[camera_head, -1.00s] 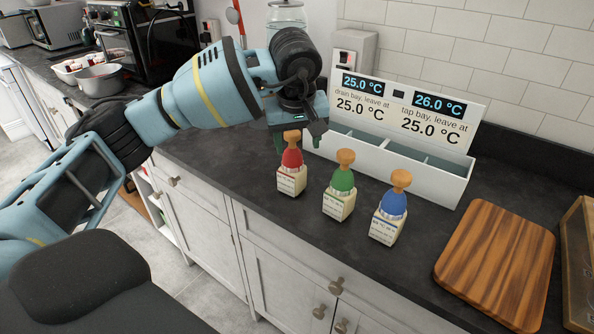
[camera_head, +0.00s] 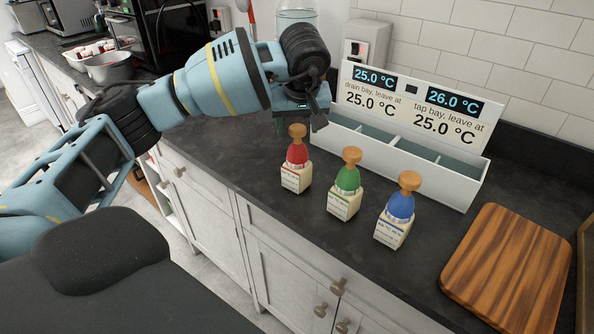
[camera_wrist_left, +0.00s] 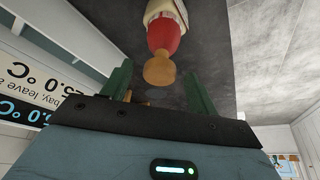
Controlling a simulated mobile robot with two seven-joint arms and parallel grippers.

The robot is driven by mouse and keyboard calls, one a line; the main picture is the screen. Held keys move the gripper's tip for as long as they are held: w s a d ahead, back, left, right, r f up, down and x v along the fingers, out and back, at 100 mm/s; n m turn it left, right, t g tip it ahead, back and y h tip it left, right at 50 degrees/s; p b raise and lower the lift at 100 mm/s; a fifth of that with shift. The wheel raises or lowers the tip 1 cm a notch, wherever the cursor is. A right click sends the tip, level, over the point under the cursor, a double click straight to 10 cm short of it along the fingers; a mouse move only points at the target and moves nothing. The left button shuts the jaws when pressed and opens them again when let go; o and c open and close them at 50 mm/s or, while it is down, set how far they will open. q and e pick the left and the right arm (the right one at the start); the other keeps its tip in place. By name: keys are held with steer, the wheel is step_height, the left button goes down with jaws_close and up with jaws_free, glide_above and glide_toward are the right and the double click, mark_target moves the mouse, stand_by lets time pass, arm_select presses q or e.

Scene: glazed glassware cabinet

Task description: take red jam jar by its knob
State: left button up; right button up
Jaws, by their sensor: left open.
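The red jam jar (camera_head: 297,157) stands upright on the dark worktop, leftmost of three in the head view. It has a cream base, red upper part and wooden knob (camera_head: 297,131). My left gripper (camera_head: 298,117) is behind and slightly above the knob in the head view; its fingers are mostly hidden there. In the left wrist view the green fingers (camera_wrist_left: 160,82) are apart, with the red jar (camera_wrist_left: 163,38) and its knob (camera_wrist_left: 160,68) just beyond the tips, roughly between them. Nothing is held. My right gripper is out of view.
A green jar (camera_head: 346,182) and a blue jar (camera_head: 400,207) stand right of the red one. Behind them is a white divided box (camera_head: 400,165) with temperature displays. A wooden board (camera_head: 508,262) lies at the right. The worktop's front edge is close to the jars.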

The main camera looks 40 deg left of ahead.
mark_target(298, 159)
arm_select(q)
steer(key=x, duration=0.3)
steer(key=shift+w+f, duration=0.15)
steer(key=shift+f, duration=0.1)
jaws_close()
steer(key=shift+r, duration=0.1)
